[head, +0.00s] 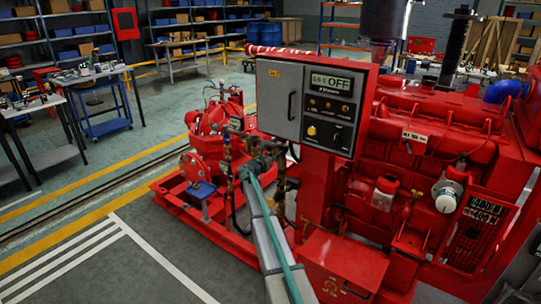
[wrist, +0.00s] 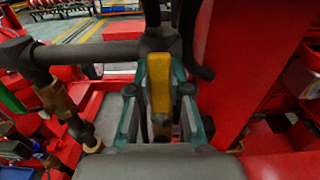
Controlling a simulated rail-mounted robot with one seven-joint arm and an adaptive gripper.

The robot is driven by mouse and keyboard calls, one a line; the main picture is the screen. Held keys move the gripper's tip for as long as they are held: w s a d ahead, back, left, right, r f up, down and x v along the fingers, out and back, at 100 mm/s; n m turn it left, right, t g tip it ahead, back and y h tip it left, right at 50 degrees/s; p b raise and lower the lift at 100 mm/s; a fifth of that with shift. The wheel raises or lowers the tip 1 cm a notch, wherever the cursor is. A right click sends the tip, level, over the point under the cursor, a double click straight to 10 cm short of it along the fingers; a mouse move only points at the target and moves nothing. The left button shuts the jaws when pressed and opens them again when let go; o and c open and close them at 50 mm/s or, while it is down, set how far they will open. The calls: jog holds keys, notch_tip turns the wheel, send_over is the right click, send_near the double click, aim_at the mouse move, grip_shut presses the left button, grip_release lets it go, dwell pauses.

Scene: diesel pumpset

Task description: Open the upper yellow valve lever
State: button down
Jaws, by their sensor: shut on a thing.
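The upper yellow valve lever (wrist: 159,82) shows in the wrist view between the two fingers of my gripper (wrist: 160,100). It points toward the camera, and the fingers are closed on its sides. Its far end meets a dark pipe fitting (wrist: 158,42). In the head view my arm reaches up from the bottom to the pipework left of the grey control panel. My gripper (head: 258,160) is small there, and the lever cannot be made out.
A dark horizontal pipe (wrist: 85,53) and brass fittings (wrist: 55,100) lie left of my gripper in the wrist view. A red panel side (wrist: 240,70) stands close on the right. The grey control panel (head: 307,105) and red engine (head: 430,160) stand right in the head view.

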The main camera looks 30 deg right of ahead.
jog(key=c, duration=1)
grip_release()
jog(key=shift+c, duration=0.2)
jog(key=v, duration=1.2)
